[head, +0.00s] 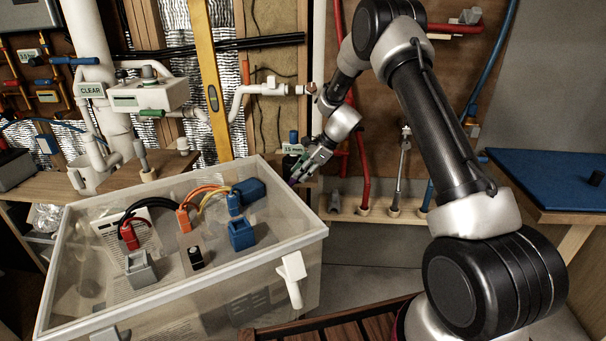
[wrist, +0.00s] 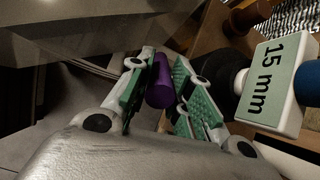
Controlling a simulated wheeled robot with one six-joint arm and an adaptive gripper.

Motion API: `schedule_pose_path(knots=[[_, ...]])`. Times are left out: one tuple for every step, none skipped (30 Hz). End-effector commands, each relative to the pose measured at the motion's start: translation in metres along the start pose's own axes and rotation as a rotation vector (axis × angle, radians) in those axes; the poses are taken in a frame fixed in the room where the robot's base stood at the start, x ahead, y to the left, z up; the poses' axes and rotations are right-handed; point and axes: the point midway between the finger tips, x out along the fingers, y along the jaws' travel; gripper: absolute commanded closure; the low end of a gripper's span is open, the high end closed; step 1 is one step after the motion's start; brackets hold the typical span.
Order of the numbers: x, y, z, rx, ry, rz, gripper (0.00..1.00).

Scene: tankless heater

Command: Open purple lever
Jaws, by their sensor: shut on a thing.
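The purple lever (wrist: 160,80) shows in the wrist view as a short purple cylinder between the two green-padded fingers of my gripper (wrist: 158,92). The fingers are shut on it, one on each side. In the head view my gripper (head: 297,177) is beside the 15 mm label, past the far right corner of the clear bin. Only a tiny bit of purple shows there. Where the lever joins its valve is hidden.
A white 15 mm label block (wrist: 277,84) is close to the right finger. The clear plastic bin (head: 290,240) with connectors on its lid stands in front left. Red pipes (head: 362,170) and a blue-topped bench (head: 545,180) are to the right.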

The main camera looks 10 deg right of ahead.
Motion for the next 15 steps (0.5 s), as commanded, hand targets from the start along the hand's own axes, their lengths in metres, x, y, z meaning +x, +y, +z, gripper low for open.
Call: schedule_pose_path(knots=[[-0.0004, -0.0006, 0.0006, -0.002, 0.01, 0.001, 1.0], [-0.0005, -0.0007, 0.0008, -0.001, 0.015, 0.001, 1.0], [-0.0005, -0.0009, 0.001, -0.001, 0.02, 0.002, 1.0], [-0.0005, -0.0009, 0.0011, -0.001, 0.023, 0.003, 1.0], [-0.0006, -0.0009, 0.0011, -0.001, 0.026, 0.004, 1.0], [-0.0006, -0.0009, 0.0011, 0.0, 0.029, 0.004, 1.0], [-0.0006, -0.001, 0.0012, 0.0, 0.03, 0.005, 1.0], [-0.0006, -0.0009, 0.0012, 0.0, 0.031, 0.005, 1.0], [-0.0006, -0.0009, 0.0012, 0.0, 0.031, 0.005, 1.0], [-0.0006, -0.0009, 0.0012, 0.0, 0.031, 0.005, 1.0], [-0.0006, -0.0009, 0.0012, 0.0, 0.031, 0.005, 1.0], [-0.0005, -0.0009, 0.0012, 0.0, 0.031, 0.005, 1.0], [-0.0005, -0.0009, 0.0012, 0.0, 0.031, 0.005, 1.0], [-0.0005, -0.0009, 0.0012, 0.0, 0.031, 0.005, 1.0], [-0.0004, -0.0009, 0.0012, 0.0, 0.031, 0.005, 1.0]])
